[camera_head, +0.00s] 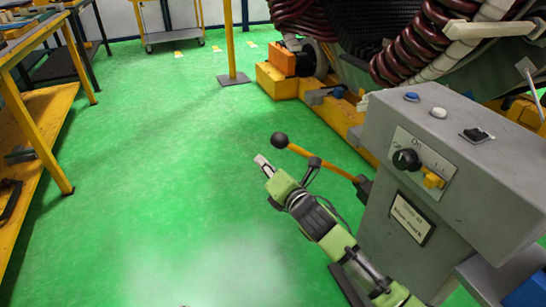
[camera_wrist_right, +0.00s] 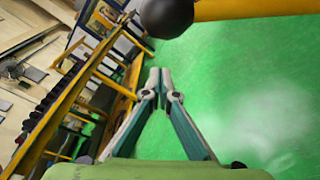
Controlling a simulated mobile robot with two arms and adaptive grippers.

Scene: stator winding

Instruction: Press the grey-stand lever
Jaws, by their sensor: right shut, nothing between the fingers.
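The lever (camera_head: 318,159) is a yellow rod with a black ball knob (camera_head: 280,140) at its free end. It sticks out to the left from the grey stand (camera_head: 450,150). My right gripper (camera_head: 261,160) is shut and empty, just below and left of the knob in the head view. In the right wrist view the shut fingertips (camera_wrist_right: 160,72) point ahead, with the knob (camera_wrist_right: 166,14) and a piece of the yellow rod at the top edge. The fingers look apart from the knob. My left gripper is not in view.
The stand carries a black knob switch (camera_head: 406,160), a yellow switch (camera_head: 432,179) and top buttons. The large machine with dark red coils (camera_head: 440,40) is behind it. Yellow workbenches (camera_head: 45,140) stand at the left. Green floor between is clear.

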